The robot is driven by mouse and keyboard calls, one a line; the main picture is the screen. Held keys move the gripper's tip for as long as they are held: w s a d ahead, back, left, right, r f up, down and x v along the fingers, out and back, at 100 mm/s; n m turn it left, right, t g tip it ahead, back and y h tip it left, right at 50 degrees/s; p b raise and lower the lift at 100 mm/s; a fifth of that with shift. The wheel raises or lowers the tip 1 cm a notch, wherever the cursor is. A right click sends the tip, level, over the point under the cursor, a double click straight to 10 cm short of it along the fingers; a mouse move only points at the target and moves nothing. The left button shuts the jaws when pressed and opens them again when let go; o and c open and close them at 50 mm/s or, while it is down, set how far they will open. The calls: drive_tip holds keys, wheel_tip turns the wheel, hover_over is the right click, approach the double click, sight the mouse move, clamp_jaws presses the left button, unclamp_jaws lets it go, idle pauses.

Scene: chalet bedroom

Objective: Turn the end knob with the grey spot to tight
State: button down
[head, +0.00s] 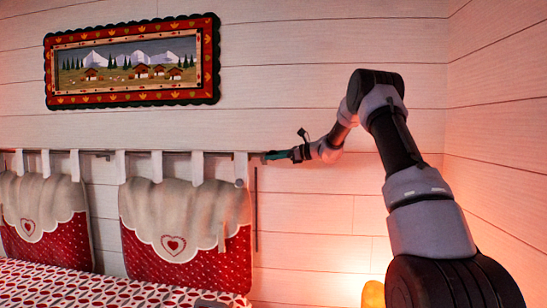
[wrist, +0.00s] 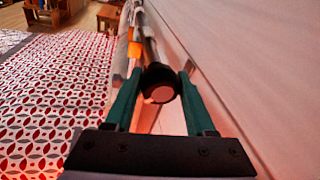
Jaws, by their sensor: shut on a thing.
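The dark end knob (wrist: 163,78) sits between the two teal fingers of my gripper (wrist: 160,74) in the wrist view. Its round end face, pinkish grey in this light, points toward the wrist camera. My gripper is shut on the knob, with one finger on each side. In the head view my gripper (head: 266,156) is at the right end of the curtain rod (head: 103,154), close to the wall. The knob is too small and too covered by the fingers to make out there. I cannot tell how tight it is.
Cushions (head: 180,215) with red heart-pattern fronts hang from the rod by pale tabs. A bed with a red and white cover (wrist: 55,85) lies below. The plank wall (head: 320,210) runs close beside my gripper. A framed picture (head: 132,98) hangs above.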

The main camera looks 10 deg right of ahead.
drive_tip(key=m+g, duration=0.1)
drive_tip(key=m, duration=0.2)
drive_tip(key=shift+m+g, duration=0.6)
drive_tip(key=shift+m, duration=0.9)
drive_tip(key=shift+c, duration=1.2)
unclamp_jaws()
drive_tip(key=shift+d, duration=0.1)
drive_tip(key=v, duration=1)
drive_tip(key=shift+d+r, duration=0.2)
drive_tip(key=shift+d, duration=0.1)
drive_tip(key=shift+s, duration=0.1)
